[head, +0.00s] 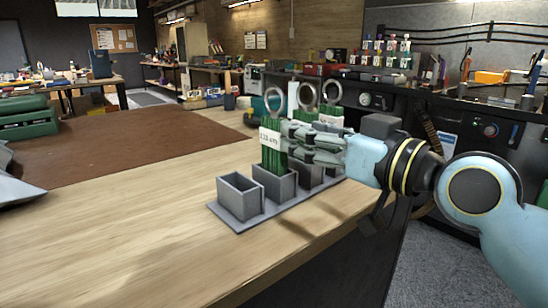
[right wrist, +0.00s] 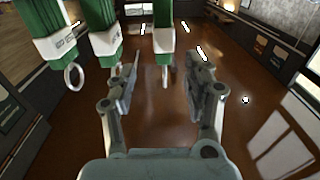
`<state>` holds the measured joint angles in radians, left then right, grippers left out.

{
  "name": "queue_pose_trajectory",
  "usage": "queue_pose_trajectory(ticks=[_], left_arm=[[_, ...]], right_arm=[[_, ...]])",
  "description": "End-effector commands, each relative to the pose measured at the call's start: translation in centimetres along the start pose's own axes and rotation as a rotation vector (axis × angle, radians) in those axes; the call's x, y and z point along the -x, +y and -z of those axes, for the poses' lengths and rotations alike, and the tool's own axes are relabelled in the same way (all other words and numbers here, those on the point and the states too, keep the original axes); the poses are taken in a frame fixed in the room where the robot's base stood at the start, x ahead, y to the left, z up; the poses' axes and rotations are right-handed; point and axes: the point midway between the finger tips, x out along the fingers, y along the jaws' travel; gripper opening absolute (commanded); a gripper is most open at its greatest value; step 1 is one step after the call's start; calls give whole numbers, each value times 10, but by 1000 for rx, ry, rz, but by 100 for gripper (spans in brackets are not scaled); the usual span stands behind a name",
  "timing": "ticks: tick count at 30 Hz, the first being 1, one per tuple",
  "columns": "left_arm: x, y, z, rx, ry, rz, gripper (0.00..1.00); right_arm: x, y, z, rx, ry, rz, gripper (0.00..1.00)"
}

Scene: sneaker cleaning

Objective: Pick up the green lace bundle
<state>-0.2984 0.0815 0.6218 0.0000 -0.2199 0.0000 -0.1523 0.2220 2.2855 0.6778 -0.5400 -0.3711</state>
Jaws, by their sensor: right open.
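Several green lace bundles with white bands and pale rings on top stand upright in a grey holder (head: 222,217). The nearest green lace bundle (head: 271,160) is in the second cup from the left; lettering shows on its band. My right gripper (head: 288,140) is open at that bundle's band height, its fingers partly hiding the bundles behind. In the right wrist view, one green lace bundle (right wrist: 164,38) appears between the open fingers (right wrist: 163,65), with gaps on both sides. Two more bundles (right wrist: 103,43) (right wrist: 52,40) show to its left. My left gripper is out of view.
The holder's leftmost cup (head: 240,196) looks empty. The wooden table (head: 130,225) is clear in front and to the left. A brown mat (head: 130,140) and a green case (head: 27,117) lie farther back. A grey object (head: 14,190) shows at the left edge.

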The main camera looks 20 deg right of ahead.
Motion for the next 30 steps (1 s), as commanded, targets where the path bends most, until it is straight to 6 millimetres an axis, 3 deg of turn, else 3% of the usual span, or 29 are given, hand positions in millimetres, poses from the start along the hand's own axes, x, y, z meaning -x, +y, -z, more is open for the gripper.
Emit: queue_pose_trajectory(ticks=[16,25,30], left_arm=[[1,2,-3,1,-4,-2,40],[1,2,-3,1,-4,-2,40],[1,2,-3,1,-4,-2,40]], right_arm=[[-69,-5,4,-1,-2,-2,51],[-75,-6,2,2,-5,-1,51],[-75,-5,2,1,-5,-1,30]])
